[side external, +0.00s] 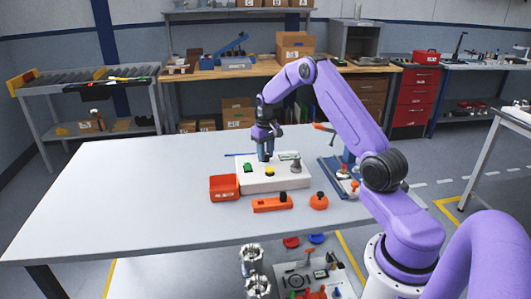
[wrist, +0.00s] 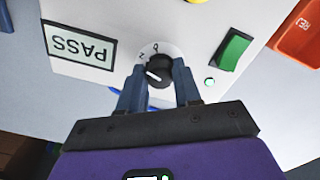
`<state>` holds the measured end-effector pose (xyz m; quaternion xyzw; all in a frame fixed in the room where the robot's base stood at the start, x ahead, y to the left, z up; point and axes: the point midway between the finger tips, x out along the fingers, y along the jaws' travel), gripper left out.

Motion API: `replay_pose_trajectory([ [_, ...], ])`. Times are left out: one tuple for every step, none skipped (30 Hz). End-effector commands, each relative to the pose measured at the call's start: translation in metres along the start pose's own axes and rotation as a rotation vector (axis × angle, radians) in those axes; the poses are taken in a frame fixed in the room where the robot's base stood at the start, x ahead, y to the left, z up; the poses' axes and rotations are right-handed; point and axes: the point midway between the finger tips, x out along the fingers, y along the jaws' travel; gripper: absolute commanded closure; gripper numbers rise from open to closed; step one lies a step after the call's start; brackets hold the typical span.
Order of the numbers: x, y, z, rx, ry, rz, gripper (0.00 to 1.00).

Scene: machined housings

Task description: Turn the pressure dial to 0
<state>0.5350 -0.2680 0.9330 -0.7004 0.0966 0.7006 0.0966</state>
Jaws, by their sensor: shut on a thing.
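The pressure dial (wrist: 160,70) is a black round knob with a white pointer line, set on a pale round scale on the white panel (wrist: 150,18). In the wrist view, a 0 mark sits above the knob and a mark like a 2 is at its upper left. The pointer line lies at the knob's left, away from the 0. My gripper (wrist: 160,84) is shut on the knob, one finger on each side. In the side view my gripper (side external: 265,158) points down onto the back of the panel (side external: 262,187), and the dial is hidden there.
The panel also carries a green switch (wrist: 234,48), a yellow button (side external: 270,172) and a PASS display (wrist: 79,46). A red bin (side external: 224,188) stands left of it. The table's left side is clear.

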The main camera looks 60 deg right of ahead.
Motion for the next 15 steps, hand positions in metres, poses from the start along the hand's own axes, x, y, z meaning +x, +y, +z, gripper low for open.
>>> replay_pose_trajectory([
  [-0.0008,-0.0004,-0.0004,0.021,0.001,0.000,0.97],
  [-0.0008,-0.0005,-0.0004,0.037,0.001,0.000,0.97],
  [-0.0009,-0.0005,-0.0004,0.060,0.001,0.000,0.97],
  [-0.0009,-0.0006,-0.0004,0.081,0.001,0.000,0.97],
  [-0.0010,-0.0009,-0.0004,0.101,0.001,0.000,0.97],
  [-0.0010,-0.0006,-0.0004,0.132,0.001,0.000,0.97],
  [-0.0010,-0.0008,-0.0004,0.157,0.002,0.000,0.97],
  [-0.0010,-0.0013,-0.0005,0.180,0.002,0.000,0.97],
  [-0.0011,-0.0008,-0.0005,0.216,0.002,0.000,0.97],
  [-0.0011,-0.0013,-0.0006,0.241,0.002,0.000,0.97],
  [-0.0011,-0.0012,-0.0006,0.268,0.002,0.000,0.97],
  [-0.0012,-0.0012,-0.0007,0.303,0.002,0.000,0.97],
  [-0.0012,-0.0013,-0.0008,0.330,0.002,0.000,0.97],
  [-0.0012,-0.0013,-0.0008,0.355,0.002,0.000,0.97],
  [-0.0012,-0.0012,-0.0008,0.390,0.002,0.000,0.97],
])
